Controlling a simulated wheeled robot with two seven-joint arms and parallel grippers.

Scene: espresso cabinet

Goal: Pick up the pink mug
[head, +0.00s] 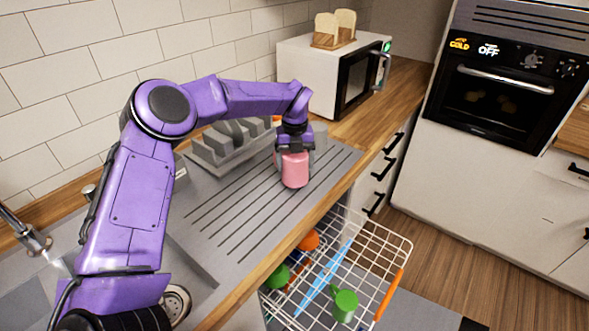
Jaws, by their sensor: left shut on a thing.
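The pink mug (295,172) is at the right part of the grey draining board, in the middle of the head view. My left gripper (294,153) comes down on it from above and is shut on its upper part. The gripper hides the mug's rim. I cannot tell whether the mug's base touches the board. My right gripper does not show.
A grey dish rack (222,148) stands behind the board, near the tiled wall. A white microwave (318,68) with bread on top is at the back. An open wire dishwasher basket (395,243) with colourful dishes juts out below the counter edge. A tap (35,243) is at left.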

